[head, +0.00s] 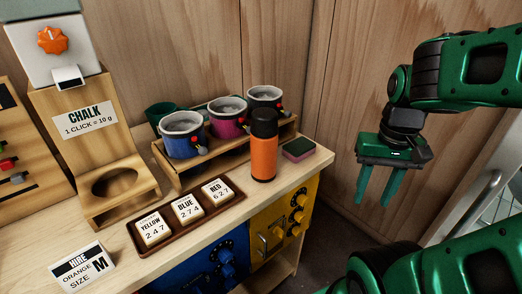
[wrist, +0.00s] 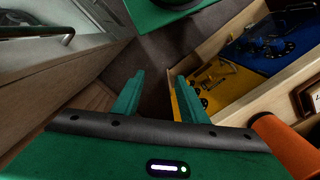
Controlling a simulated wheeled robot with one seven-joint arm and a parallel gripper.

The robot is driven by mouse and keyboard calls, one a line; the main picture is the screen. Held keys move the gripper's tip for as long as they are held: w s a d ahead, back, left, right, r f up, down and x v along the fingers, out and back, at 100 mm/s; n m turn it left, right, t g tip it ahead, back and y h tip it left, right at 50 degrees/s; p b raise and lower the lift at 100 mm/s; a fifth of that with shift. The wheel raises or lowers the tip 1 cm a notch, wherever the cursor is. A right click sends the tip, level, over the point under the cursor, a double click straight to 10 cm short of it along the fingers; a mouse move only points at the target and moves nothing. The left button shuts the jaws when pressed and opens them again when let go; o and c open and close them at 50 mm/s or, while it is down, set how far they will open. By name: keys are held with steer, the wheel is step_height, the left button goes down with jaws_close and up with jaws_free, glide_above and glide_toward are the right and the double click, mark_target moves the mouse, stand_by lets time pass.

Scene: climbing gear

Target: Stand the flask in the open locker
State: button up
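The flask (head: 264,150) is orange with a black cap and stands upright on the wooden counter, right of the card tray. Part of its orange body shows at the lower right of the wrist view (wrist: 284,143). My gripper (head: 376,200) is open and empty, in the air to the right of the flask and off the counter's edge. Below the counter are a yellow locker (head: 283,219) and a blue locker (head: 215,262), each with dials on its front. Both also show in the wrist view, yellow (wrist: 205,90) and blue (wrist: 275,45). I cannot tell whether either is open.
Several cups stand in a wooden rack (head: 215,145) behind the flask. A green and pink block (head: 298,149) lies right of it. Floor is clear right of the counter.

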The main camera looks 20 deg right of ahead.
steer(key=o, duration=0.7)
steer(key=r, duration=0.1)
steer(key=r+n, duration=0.1)
steer(key=w, duration=0.1)
steer(key=shift+w+a+r+n, duration=0.1)
steer(key=shift+a+r+n, duration=0.2)
steer(key=shift+a+r, duration=0.1)
steer(key=shift+o, duration=0.2)
steer(key=n, duration=1.6)
glide_toward(264, 127)
steer(key=w+f, duration=0.1)
steer(key=w+d+f, duration=0.1)
steer(key=shift+w, duration=0.4)
steer(key=shift+w+a+f, duration=0.1)
steer(key=shift+a+f, duration=0.05)
steer(key=shift+f, duration=0.05)
steer(key=shift+d+f, duration=0.2)
steer(key=shift+f, duration=2.25)
steer(key=shift+d+f, duration=0.2)
steer(key=shift+f, duration=2.3)
